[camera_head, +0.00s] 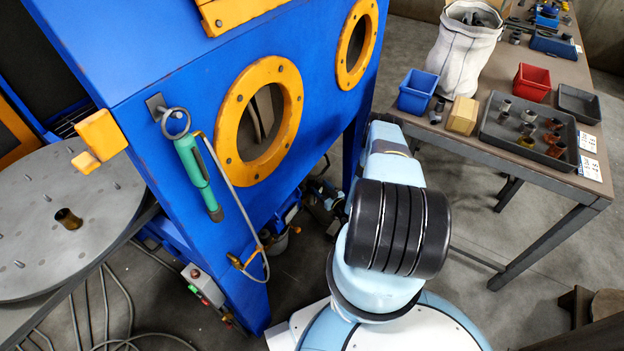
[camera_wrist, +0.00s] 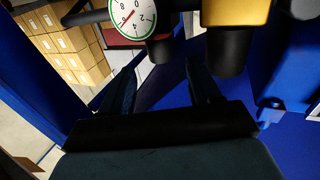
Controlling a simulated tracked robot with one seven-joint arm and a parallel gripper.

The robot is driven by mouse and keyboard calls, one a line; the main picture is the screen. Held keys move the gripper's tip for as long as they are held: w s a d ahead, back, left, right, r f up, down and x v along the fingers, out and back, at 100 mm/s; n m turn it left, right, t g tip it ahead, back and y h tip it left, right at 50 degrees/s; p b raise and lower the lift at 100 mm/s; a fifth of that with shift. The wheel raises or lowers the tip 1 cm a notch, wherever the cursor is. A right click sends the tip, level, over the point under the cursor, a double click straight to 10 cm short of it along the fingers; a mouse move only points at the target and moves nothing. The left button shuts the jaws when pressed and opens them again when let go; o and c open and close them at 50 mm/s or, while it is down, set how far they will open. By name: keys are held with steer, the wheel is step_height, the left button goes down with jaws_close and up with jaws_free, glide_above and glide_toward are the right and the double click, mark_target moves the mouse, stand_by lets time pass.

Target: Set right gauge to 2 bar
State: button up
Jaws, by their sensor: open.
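A round gauge (camera_wrist: 132,20) with a white face, green rim and red needle shows at the top of the wrist view, cut off by the frame edge. Its dial looks turned, and I cannot read the needle's value with certainty. A dark knob (camera_wrist: 159,48) sits just beside it. To the right is a yellow part (camera_wrist: 234,12) with a larger black knob (camera_wrist: 229,52) below it. My gripper (camera_wrist: 158,80) is open, its two dark fingers pointing toward the dark knob with nothing between them. In the head view neither the gauge nor my gripper shows.
The blue blaster cabinet (camera_head: 155,110) with yellow-ringed ports stands beside my arm in the head view. A table (camera_head: 480,140) with bins and a tray of parts is at right. Stacked boxes (camera_wrist: 65,50) show at left in the wrist view.

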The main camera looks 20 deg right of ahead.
mark_target(314, 181)
steer(key=x, duration=0.7)
steer(key=shift+w, duration=0.25)
steer(key=shift+c, duration=0.3)
